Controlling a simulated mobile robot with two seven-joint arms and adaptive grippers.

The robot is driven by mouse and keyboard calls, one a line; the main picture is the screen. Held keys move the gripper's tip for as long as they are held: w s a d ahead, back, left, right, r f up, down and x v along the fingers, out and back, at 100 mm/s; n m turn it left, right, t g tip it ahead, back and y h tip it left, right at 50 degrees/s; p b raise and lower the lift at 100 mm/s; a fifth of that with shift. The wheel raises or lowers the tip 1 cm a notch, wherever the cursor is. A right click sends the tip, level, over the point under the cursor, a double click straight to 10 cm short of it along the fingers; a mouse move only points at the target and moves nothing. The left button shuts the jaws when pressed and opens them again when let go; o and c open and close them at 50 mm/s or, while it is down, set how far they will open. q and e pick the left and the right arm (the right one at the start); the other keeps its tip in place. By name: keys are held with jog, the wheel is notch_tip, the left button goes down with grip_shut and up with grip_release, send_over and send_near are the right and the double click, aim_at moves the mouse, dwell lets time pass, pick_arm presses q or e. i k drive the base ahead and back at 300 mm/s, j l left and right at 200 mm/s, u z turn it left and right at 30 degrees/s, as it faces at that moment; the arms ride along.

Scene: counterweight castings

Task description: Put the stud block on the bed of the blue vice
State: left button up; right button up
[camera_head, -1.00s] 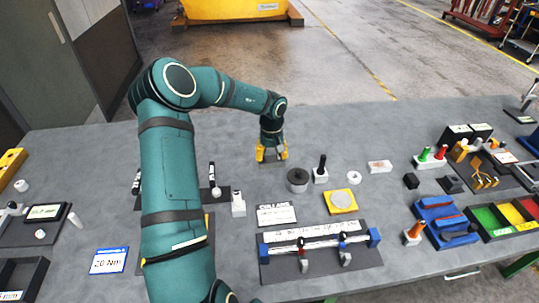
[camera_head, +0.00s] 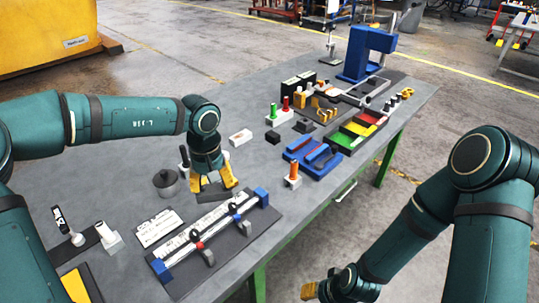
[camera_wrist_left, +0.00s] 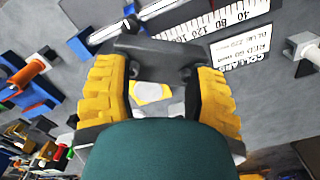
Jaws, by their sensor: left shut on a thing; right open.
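My left gripper (camera_head: 214,184) is shut on a dark grey block, which I take to be the stud block (camera_wrist_left: 152,58). It spans the space between the yellow fingers in the left wrist view. In the head view the block (camera_head: 216,192) hangs at the fingertips, above the back of the ruler fixture. The blue vice (camera_head: 313,157) stands to the right of this gripper, with orange-brown strips on it. It shows partly at the left of the left wrist view (camera_wrist_left: 38,97). My right gripper (camera_head: 314,290) is open, low in front of the bench, apart from the objects.
Coloured bins (camera_head: 358,130) lie right of the vice. A small black block (camera_head: 272,137) and red and green pegs stand behind it. A tall blue press (camera_head: 368,55) stands farther back.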

aim_at(308, 150)
jog(key=i+l, duration=0.25)
jog(key=l, duration=0.2)
jog(key=i+l, duration=0.3)
jog(key=l, duration=0.15)
jog(key=i+l, duration=0.25)
jog(key=l, duration=0.2)
